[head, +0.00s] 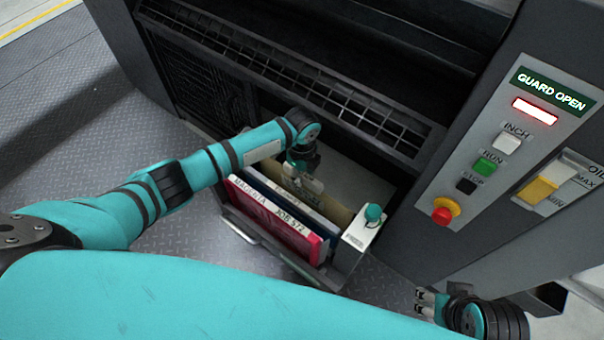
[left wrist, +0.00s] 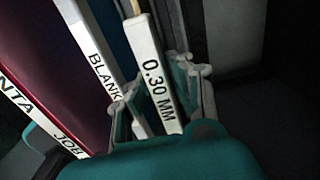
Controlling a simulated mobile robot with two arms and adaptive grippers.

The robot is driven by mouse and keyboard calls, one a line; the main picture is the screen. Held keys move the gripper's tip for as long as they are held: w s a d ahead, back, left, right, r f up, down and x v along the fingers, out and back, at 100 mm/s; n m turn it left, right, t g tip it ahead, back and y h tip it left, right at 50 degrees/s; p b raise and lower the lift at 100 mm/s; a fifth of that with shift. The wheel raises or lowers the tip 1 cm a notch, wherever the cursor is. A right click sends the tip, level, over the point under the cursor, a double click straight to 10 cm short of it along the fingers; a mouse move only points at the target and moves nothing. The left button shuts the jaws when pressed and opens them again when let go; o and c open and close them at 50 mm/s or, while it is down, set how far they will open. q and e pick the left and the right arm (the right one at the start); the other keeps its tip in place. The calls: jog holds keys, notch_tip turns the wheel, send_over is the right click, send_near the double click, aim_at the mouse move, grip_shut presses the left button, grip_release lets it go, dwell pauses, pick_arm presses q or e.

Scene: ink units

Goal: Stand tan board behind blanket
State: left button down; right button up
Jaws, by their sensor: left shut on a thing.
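The tan board (head: 341,216) stands in the open bin behind the blanket (head: 290,196), a dark blue panel with a white label strip. Its label strip reads 0.30 MM (left wrist: 158,85) in the left wrist view. My left gripper (head: 303,182) is shut on the board's top strip, and its fingers (left wrist: 158,105) sit on both sides of it. The blanket's strip (left wrist: 93,55) is beside the board, with a narrow gap between. The board's lower edge is hidden in the bin. My right gripper (head: 427,303) is empty at the lower right, its fingertips apart.
A magenta panel (head: 270,215) labelled MAGENTA JOB 572 stands at the bin's front. The dark machine with a grille (head: 290,75) rises behind. A control panel (head: 505,150) is at right.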

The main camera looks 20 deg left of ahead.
pick_arm(q)
jog(key=shift+f, duration=0.35)
dwell(0.5)
jog(key=c, duration=1.1)
grip_release()
notch_tip(320, 180, up, 12)
